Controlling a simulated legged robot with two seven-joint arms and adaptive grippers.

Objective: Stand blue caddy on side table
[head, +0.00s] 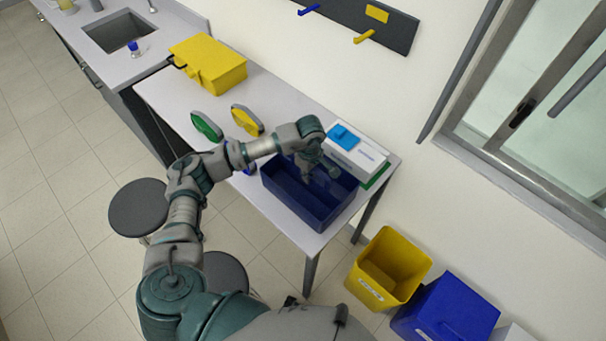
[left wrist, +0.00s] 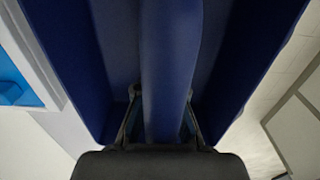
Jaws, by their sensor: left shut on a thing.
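The blue caddy (head: 300,205) is an open dark blue box with a centre handle, and it is at the right end of the long white side table (head: 262,92). It looks upright in the head view. I cannot tell whether its base touches the tabletop. My left gripper (head: 318,172) reaches down into it from above and is shut on its handle. In the left wrist view the caddy's handle (left wrist: 168,70) runs between the fingers of my left gripper (left wrist: 163,108), with the caddy's walls on both sides. My right gripper is not in view.
A white box with a blue top (head: 357,155) stands just behind the caddy. A yellow bin (head: 388,268) and a blue bin (head: 446,312) stand on the floor at right. Stools stand at left.

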